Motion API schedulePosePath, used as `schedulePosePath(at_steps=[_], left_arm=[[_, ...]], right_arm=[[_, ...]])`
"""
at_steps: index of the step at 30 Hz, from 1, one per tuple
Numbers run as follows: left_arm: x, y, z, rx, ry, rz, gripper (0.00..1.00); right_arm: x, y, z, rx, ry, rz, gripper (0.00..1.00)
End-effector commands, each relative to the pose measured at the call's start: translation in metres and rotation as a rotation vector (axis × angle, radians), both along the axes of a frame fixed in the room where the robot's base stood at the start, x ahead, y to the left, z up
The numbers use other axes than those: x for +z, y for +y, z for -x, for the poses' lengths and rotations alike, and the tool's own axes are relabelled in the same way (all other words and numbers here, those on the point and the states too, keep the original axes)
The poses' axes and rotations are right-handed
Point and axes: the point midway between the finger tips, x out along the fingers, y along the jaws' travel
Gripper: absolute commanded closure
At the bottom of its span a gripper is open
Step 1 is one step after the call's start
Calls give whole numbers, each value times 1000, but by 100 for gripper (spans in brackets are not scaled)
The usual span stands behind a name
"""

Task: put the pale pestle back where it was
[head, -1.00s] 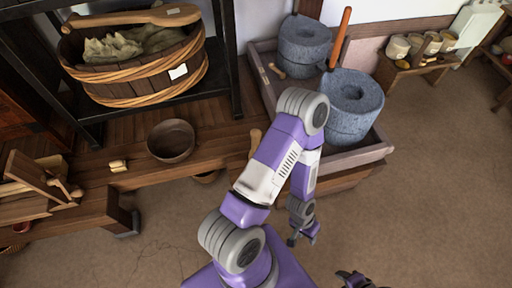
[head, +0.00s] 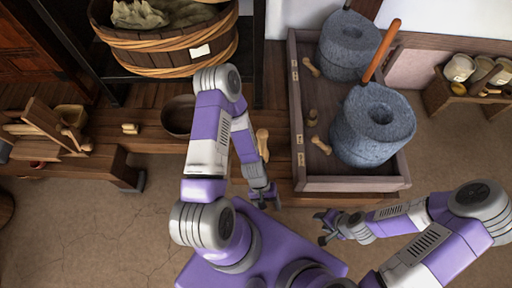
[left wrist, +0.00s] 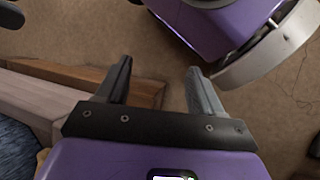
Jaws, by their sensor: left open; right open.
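Several pale wooden pestle-shaped pieces show in the head view, and I cannot tell which one is the pale pestle. One pestle (head: 262,143) lies on the wooden bench just left of the tray. Another pestle (head: 311,67) lies in the tray (head: 350,184) near its back left, and a third pestle (head: 320,145) lies near its front left. My left gripper (head: 265,197) is open and empty, at the bench's front edge below the first pestle. It also shows open in the left wrist view (left wrist: 160,80). My right gripper (head: 325,229) is open and empty, in front of the tray.
A dark bowl (head: 178,115) and a wooden tub (head: 165,48) are at left. A small stand with jars (head: 460,68) is at right. The floor in front is clear.

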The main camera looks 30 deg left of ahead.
Motion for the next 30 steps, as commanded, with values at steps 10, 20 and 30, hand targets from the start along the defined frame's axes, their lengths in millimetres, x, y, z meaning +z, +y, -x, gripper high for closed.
schedulePosePath(at_steps=[10, 20, 30], left_arm=[[35, -47, -23, 859, 534, 764, 33], [24, 100, -124, 1792, 149, 1382, 33], [8, 158, -135, 2029, -58, 1449, 33]], right_arm=[[25, 0, 0, -1, 0, 0, 54], [41, 0, 0, 0, 0, 0, 54], [38, 0, 0, 0, 0, 0, 54]])
